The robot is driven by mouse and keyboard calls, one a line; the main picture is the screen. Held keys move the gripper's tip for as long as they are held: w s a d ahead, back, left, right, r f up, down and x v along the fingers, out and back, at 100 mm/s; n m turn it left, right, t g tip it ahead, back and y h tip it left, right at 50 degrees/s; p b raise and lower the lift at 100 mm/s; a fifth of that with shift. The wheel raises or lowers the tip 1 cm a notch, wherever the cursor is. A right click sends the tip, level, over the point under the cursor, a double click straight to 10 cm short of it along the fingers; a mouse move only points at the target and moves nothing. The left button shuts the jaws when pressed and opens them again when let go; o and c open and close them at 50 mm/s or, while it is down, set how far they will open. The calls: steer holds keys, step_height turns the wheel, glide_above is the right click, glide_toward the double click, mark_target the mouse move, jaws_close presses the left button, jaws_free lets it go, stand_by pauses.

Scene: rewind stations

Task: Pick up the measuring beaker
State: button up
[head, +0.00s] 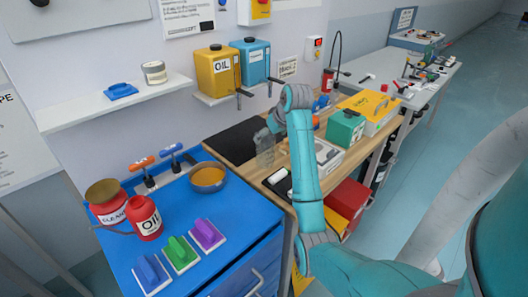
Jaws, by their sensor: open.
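A clear, greyish see-through vessel (265,158), which looks like the measuring beaker, stands on the wooden bench top (249,176), near the edge of a black mat. My gripper (264,136) is at the upper part of this vessel, reached over the bench from the right by my teal arm. The gripper is open. It is small and grey here, so I cannot tell whether its fingers are around the beaker or just above it.
A black mat (236,138) lies behind and left of the beaker. A white roll (278,176) and a grey-white box (326,156) are near it. A teal box (345,127) stands further right. A blue cabinet (185,200) with a bowl, cans and brushes adjoins on the left.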

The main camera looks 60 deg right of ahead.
mark_target(265, 151)
steer(key=shift+x, duration=3.35)
steer(key=shift+s, duration=0.15)
steer(key=shift+c, duration=0.3)
steer(key=shift+a, duration=0.1)
steer(key=c, duration=1)
